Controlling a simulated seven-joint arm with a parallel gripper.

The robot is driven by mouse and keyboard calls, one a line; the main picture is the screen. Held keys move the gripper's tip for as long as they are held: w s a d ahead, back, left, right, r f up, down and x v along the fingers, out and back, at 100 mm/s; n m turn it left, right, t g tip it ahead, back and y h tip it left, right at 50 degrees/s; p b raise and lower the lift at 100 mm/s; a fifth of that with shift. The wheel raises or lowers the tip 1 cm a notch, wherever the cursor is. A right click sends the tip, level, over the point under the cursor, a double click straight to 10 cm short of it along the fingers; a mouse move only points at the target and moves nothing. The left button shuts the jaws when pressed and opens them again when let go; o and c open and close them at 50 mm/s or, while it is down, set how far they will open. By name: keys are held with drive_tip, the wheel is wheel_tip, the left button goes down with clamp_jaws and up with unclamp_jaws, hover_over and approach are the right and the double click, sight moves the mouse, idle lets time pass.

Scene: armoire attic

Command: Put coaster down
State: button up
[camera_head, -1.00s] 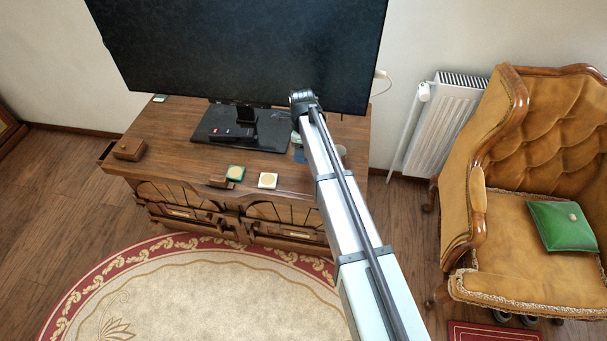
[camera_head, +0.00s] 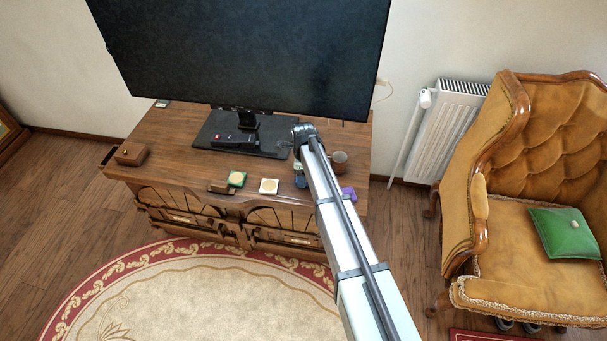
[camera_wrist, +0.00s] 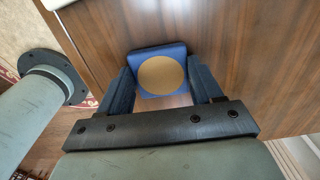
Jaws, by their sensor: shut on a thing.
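In the wrist view my gripper (camera_wrist: 162,70) is shut on a blue square coaster (camera_wrist: 148,53) with a round tan centre. The coaster is between the two dark fingers, over the brown wooden top of the TV cabinet (camera_wrist: 245,60). I cannot tell whether it touches the wood. In the head view my arm hides most of the gripper, above the right part of the cabinet top (camera_head: 185,130). A green coaster (camera_head: 237,179) and a white coaster (camera_head: 269,186), both with tan centres, lie near the front edge to its left.
A TV (camera_head: 240,60) stands at the back of the cabinet. A wooden box (camera_head: 131,154) sits at the left. An armchair (camera_head: 520,220) stands at the right.

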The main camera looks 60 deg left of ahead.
drive_tip(key=shift+f, duration=0.15)
drive_tip(key=o, duration=1)
drive_tip(key=shift+o, duration=0.2)
wheel_tip(320, 180, up, 12)
